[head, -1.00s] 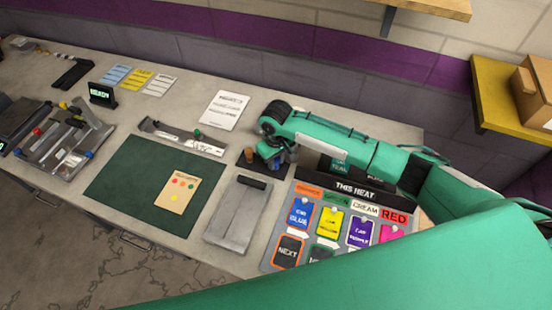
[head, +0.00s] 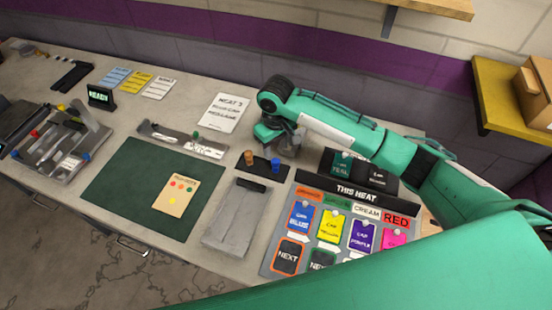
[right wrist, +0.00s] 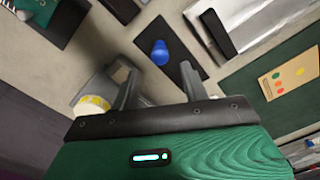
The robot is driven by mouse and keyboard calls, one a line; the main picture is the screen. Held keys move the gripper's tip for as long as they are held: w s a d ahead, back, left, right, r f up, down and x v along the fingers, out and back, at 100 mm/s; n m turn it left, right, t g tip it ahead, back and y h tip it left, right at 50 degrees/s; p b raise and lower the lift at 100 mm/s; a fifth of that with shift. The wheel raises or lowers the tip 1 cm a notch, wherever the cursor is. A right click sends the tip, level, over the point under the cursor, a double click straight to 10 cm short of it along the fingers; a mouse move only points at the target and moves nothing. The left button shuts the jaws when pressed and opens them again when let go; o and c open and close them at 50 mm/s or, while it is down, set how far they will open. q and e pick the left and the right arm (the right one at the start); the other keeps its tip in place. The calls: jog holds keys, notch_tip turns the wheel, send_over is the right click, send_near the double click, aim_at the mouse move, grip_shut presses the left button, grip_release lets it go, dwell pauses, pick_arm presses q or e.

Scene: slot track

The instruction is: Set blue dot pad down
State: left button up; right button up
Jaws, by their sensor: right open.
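In the right wrist view the blue pad (right wrist: 160,52) shows beyond the open, empty jaws (right wrist: 158,88). The brown-orange pad cannot be made out in that view. My left gripper is not in view.
A white and yellow round thing (right wrist: 92,103) sits close beside one finger in the wrist view.

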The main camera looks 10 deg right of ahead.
aim_at(276, 161)
jog(key=shift+r, duration=2.1)
